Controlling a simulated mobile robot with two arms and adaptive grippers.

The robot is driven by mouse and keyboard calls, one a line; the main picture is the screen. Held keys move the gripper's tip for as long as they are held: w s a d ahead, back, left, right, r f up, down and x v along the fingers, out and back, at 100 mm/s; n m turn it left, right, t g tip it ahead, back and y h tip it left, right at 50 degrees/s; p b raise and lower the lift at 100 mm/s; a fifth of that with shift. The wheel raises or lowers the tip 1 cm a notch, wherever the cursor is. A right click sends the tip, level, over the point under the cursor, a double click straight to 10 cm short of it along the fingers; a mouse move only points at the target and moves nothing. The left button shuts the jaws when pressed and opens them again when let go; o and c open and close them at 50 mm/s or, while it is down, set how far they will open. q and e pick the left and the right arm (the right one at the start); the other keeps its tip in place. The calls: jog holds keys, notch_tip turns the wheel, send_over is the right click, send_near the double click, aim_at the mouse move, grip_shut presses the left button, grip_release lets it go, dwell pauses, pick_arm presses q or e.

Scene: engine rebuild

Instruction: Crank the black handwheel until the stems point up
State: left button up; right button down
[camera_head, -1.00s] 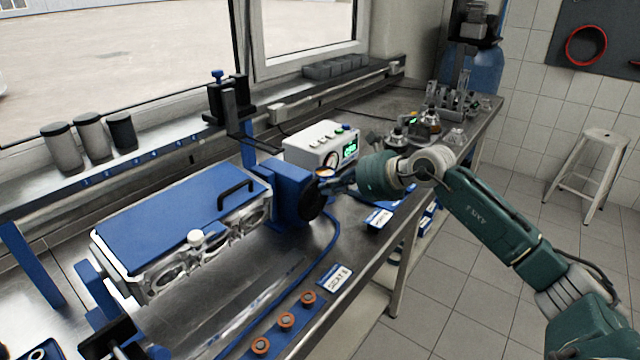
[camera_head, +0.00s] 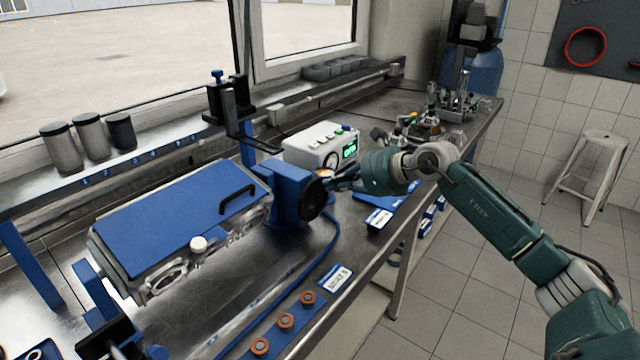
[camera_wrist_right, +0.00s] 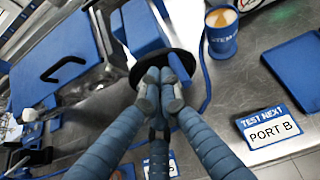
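The black handwheel (camera_head: 314,198) is on the near side of a blue gearbox (camera_head: 290,187), at the right end of a metal engine part with a blue cover (camera_head: 180,215). The cover slopes toward the bench front. Below it, the part's side shows round openings and a white cap (camera_head: 198,244). I cannot make out the stems. My right gripper (camera_head: 332,182) is at the handwheel. In the right wrist view its fingers (camera_wrist_right: 160,82) are closed together over the dark wheel (camera_wrist_right: 133,78), hiding what lies between them. My left gripper is not in view.
A white instrument box (camera_head: 318,146) stands behind the gearbox. A blue cup (camera_wrist_right: 221,32) stands close to the right gripper. A blue strip with orange-brown rings (camera_head: 286,321) lies along the front edge. Glassware and metal parts (camera_head: 450,110) crowd the far end.

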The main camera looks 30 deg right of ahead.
jog(key=shift+w+d+f, duration=0.1)
jog(key=shift+d+f, duration=0.1)
jog(key=shift+d, duration=0.15)
jog(key=shift+w+d, duration=0.1)
jog(key=shift+d, duration=0.15)
jog(key=shift+d+f+b, duration=0.15)
jog(key=shift+b, duration=0.2)
jog(key=shift+w+d+f, duration=0.1)
jog(key=shift+d, duration=0.2)
jog(key=shift+w+f, duration=0.1)
jog(key=shift+f, duration=0.05)
